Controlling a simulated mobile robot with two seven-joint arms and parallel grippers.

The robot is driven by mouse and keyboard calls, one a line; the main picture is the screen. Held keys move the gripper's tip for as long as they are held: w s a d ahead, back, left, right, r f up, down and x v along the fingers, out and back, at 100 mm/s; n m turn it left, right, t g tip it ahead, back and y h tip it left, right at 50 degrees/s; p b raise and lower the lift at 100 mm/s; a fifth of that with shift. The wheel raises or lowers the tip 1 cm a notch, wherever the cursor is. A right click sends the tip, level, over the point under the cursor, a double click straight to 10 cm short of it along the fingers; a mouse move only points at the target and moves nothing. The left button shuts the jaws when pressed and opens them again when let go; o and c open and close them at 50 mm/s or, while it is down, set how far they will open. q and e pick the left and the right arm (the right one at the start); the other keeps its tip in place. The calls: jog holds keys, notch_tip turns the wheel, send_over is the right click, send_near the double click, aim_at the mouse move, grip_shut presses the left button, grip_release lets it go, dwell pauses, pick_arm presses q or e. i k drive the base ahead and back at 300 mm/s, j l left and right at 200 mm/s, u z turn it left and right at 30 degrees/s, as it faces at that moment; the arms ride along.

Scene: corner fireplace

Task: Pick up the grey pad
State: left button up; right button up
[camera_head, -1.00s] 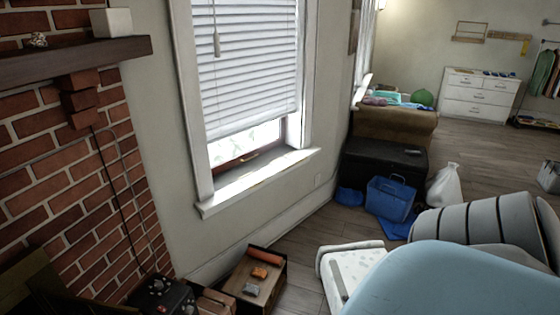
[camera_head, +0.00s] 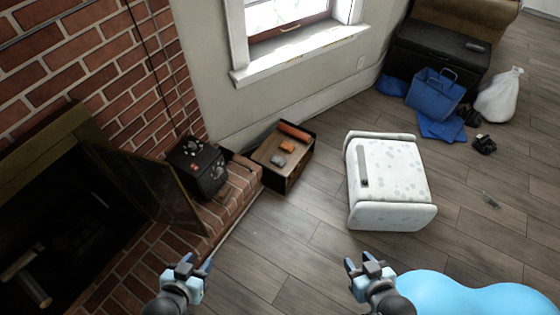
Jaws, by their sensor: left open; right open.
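A small grey item (camera_head: 277,160), which looks like the grey pad, lies on top of a low wooden box (camera_head: 268,176) beside the brick hearth. An orange block (camera_head: 288,146) lies just behind it, and a reddish-orange roll (camera_head: 294,131) lies along the box's back edge. My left gripper (camera_head: 187,264) is open and empty at the lower left, nearer to me than the box. My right gripper (camera_head: 365,266) is open and empty at the lower middle, in front of the white stool. Both grippers are apart from the grey item.
A black device with knobs (camera_head: 199,167) stands on the brick hearth (camera_head: 228,205), left of the box. A white spotted stool (camera_head: 400,190) with a grey strip (camera_head: 362,166) stands to the right. Bare wooden floor (camera_head: 300,225) lies between. A blue bag (camera_head: 435,92) and white sack (camera_head: 498,95) are farther back.

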aim_at(276, 160)
jog(key=u, duration=2.65)
jog(key=z, duration=2.7)
jog(key=i+z, duration=0.1)
jog(key=z, duration=0.45)
jog(key=i+j+z, duration=0.35)
jog(key=i, duration=0.15)
jog(key=i+j+z, duration=0.3)
jog(key=i+j, duration=0.1)
jog(key=i, duration=0.05)
